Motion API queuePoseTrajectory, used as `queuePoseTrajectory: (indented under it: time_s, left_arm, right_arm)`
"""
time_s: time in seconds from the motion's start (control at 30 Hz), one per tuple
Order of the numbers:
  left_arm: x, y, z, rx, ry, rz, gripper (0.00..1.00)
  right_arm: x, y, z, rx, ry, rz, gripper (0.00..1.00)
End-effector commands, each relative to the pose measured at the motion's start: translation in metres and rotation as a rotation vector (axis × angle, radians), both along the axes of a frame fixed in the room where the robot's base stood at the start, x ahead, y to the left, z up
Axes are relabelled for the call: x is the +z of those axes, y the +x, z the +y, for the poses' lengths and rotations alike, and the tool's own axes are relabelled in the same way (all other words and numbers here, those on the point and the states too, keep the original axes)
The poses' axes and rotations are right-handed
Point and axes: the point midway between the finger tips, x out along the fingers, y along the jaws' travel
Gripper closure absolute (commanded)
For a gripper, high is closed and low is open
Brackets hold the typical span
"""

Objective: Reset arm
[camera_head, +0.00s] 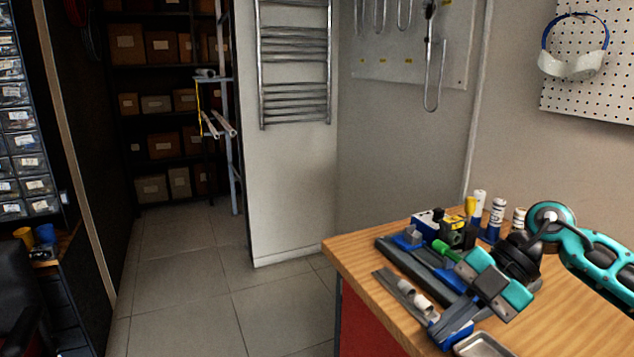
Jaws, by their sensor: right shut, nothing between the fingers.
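My right arm reaches in from the right, over the wooden workbench (577,296). My right gripper (489,283), with teal and dark grey parts, is shut and empty. It is above the blue and grey clamp-like tool (420,262) on the bench and hides part of it. I cannot tell whether it touches the tool. My left gripper is not in view.
A green-handled tool (444,250), several bottles (496,218) and a metal tray (482,345) crowd the bench near my right gripper. White pipe fittings (415,294) lie at its front left. Tiled floor (205,300) is clear left of the bench.

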Motion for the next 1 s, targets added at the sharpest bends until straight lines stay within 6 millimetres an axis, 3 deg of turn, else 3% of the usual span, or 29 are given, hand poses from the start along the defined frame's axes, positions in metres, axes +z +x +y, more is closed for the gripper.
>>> queuePoseTrajectory:
  time_s: [0.03,0.2,0.3,0.4,0.57,0.73,0.9,1.0]
  left_arm:
    - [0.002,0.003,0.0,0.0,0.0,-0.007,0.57]
    - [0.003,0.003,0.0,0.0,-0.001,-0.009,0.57]
    - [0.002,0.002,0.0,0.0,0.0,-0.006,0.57]
    - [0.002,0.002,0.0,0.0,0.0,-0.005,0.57]
    - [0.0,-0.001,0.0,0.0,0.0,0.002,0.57]
    - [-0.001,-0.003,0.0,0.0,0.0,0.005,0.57]
    - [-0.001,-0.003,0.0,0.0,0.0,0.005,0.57]
    - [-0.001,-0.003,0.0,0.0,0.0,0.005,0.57]
  right_arm:
    - [-0.007,-0.006,0.026,0.023,0.118,-0.01,1.0]
    - [-0.005,-0.016,0.096,-0.034,0.554,-0.082,1.0]
    - [-0.001,-0.015,0.12,-0.165,0.784,-0.117,1.0]
    - [-0.002,-0.008,0.127,-0.36,0.959,-0.142,1.0]
    - [-0.029,0.006,0.111,-0.768,1.093,-0.148,1.0]
    - [-0.1,0.0,0.074,-1.244,1.012,-0.084,1.0]
    - [-0.194,-0.048,0.038,-1.638,0.739,0.066,1.0]
    - [-0.236,-0.084,0.027,-1.767,0.576,0.162,1.0]
